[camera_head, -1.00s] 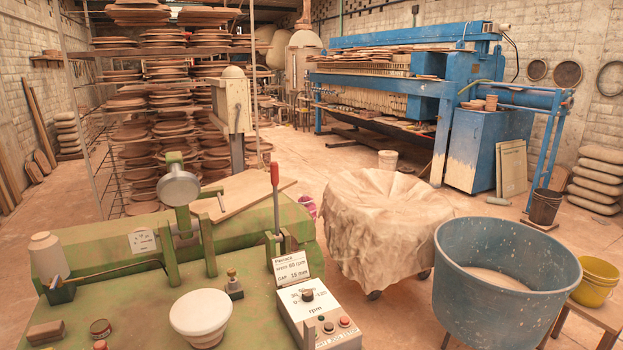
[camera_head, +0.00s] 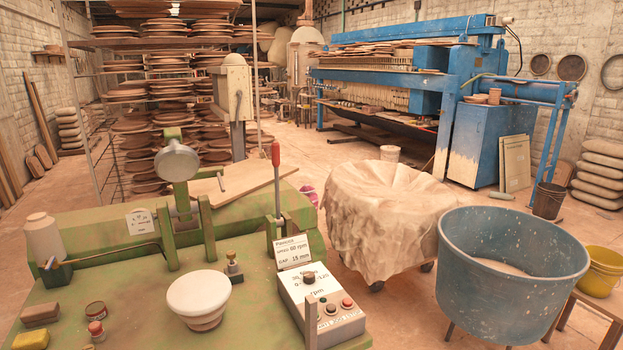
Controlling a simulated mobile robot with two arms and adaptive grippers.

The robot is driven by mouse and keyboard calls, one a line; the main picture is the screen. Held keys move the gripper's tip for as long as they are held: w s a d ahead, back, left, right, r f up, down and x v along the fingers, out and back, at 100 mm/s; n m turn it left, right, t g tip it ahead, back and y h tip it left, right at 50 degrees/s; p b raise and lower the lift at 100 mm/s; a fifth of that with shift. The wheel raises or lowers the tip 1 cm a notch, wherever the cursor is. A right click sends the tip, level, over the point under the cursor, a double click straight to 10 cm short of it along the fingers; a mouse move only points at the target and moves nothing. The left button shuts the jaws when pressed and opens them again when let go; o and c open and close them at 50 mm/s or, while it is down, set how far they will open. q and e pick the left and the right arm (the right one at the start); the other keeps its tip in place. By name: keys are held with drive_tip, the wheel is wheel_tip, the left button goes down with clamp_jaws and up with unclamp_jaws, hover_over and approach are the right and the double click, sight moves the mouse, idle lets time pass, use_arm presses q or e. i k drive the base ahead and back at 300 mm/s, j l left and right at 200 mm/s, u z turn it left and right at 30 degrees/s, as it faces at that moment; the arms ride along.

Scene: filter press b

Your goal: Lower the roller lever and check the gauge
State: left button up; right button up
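The roller lever with a red handle (camera_head: 276,154) stands upright at the right side of the green machine (camera_head: 120,290). A round gauge-like disc (camera_head: 177,161) sits on a green arm above the machine; its face cannot be read. A small dial card (camera_head: 139,221) is fixed on the green body. A control box (camera_head: 318,306) with a knob and buttons stands at the front right, with a card reading 60 rpm and gap 15 mm. Neither of my grippers is in view.
A white bowl (camera_head: 198,296), a bottle (camera_head: 43,238) and small jars stand on the green bench. A blue tub (camera_head: 508,290), a cloth-covered cart (camera_head: 385,225) and a yellow bucket (camera_head: 600,272) are to the right. Racks of plates (camera_head: 150,60) stand behind.

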sight(275, 146)
drive_tip(key=i+l+z, duration=0.25)
drive_tip(key=i+l, duration=0.55)
drive_tip(key=l, duration=0.35)
drive_tip(key=i+l+z, duration=0.25)
drive_tip(key=i+l, duration=0.6)
drive_tip(key=l, duration=0.1)
